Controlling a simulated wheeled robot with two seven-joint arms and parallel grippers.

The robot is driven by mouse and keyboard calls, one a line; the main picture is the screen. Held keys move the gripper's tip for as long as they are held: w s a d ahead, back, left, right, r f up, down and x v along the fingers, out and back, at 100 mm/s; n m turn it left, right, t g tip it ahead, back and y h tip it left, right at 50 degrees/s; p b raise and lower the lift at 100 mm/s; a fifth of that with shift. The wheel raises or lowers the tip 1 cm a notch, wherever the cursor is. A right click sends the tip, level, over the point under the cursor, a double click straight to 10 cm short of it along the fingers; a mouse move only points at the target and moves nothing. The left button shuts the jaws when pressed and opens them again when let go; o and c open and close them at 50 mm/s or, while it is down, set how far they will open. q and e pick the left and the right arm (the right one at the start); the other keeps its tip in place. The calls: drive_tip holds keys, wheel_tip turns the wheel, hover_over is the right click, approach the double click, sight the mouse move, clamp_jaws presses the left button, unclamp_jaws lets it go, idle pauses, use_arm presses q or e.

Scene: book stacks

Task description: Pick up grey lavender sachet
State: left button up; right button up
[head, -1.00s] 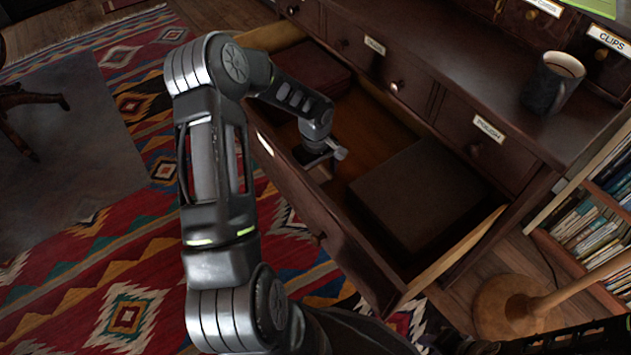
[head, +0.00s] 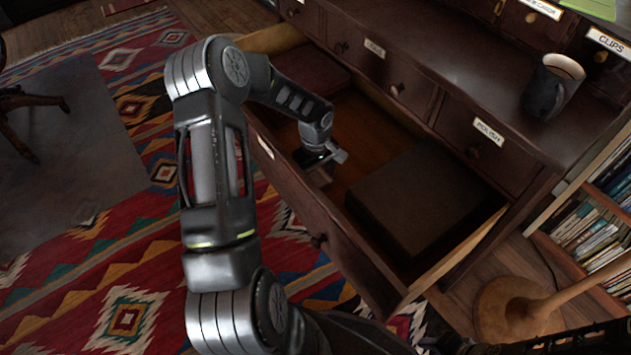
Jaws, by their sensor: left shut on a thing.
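My left gripper (head: 322,160) reaches down into the open drawer, near its front wall. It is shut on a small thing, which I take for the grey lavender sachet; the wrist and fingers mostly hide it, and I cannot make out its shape. A light grey piece shows at the fingertips, but I cannot tell whether it is finger or sachet. My right gripper is not in view.
The open drawer (head: 345,262) holds a large dark box (head: 420,200) at right and a flat reddish-brown thing (head: 305,78) at far left. A dark mug (head: 550,88) stands on the cabinet top. A lamp-like wooden base (head: 505,310) and bookshelf (head: 590,225) are at right.

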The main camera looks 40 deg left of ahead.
sight(316, 180)
use_arm(q)
drive_tip(key=c, duration=0.7)
drive_tip(key=shift+r, duration=0.1)
wheel_tip(316, 180, up, 10)
drive_tip(key=p, duration=0.3)
idle(0.4)
